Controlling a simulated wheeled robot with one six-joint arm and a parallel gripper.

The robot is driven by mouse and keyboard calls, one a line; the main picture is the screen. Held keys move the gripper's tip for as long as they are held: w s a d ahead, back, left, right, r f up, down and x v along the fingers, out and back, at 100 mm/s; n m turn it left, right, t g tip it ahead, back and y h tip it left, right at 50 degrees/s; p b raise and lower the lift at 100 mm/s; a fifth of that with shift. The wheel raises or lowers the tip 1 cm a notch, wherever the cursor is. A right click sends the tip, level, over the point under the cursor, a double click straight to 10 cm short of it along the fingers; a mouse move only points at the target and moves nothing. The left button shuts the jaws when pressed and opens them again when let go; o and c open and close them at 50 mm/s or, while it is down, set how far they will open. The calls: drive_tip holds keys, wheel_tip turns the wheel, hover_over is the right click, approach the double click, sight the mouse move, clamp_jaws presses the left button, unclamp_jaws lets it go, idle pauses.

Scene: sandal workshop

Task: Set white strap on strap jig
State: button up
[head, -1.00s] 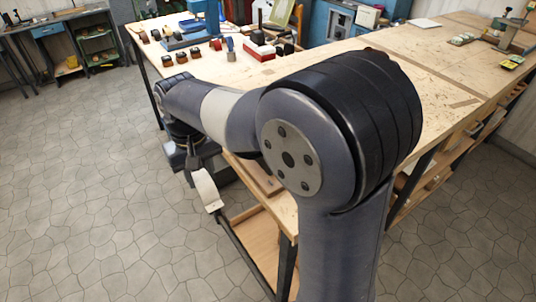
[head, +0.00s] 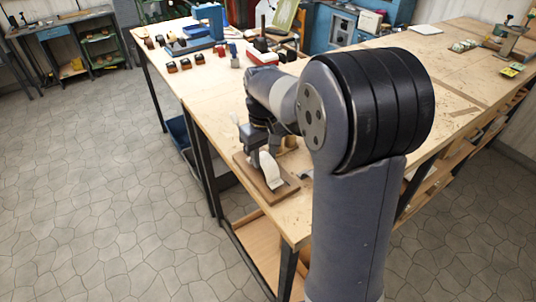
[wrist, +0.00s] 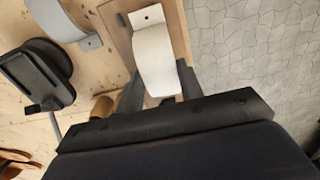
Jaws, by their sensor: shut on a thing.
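My gripper (head: 259,152) is over the near left corner of the workbench, shut on the white strap (head: 272,174). In the wrist view the strap (wrist: 155,55) is a curved white band with a small hole in its flat far end, held between my two dark fingers (wrist: 160,86). The strap jig appears to be the brown wooden board (head: 250,178) on the bench under the strap; its edge also shows in the wrist view (wrist: 118,38). The strap is above the board; I cannot tell if it touches. My gripper hides part of the board.
A light grey strap-like piece (wrist: 58,20) and a black stand (wrist: 35,75) lie beside the board in the wrist view. Small coloured blocks (head: 185,64) and a blue machine (head: 210,20) stand farther back on the bench (head: 205,90). Open floor lies to the left.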

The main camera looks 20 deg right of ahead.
sight(268, 157)
drive_tip(key=shift+w+d+f, duration=0.15)
drive_tip(key=shift+d+f, duration=0.45)
drive_tip(key=shift+d, duration=0.05)
drive_tip(key=shift+a+f, duration=0.1)
drive_tip(key=shift+f, duration=0.2)
drive_tip(key=o, duration=1)
wheel_tip(268, 157, up, 12)
drive_tip(key=shift+r, duration=0.2)
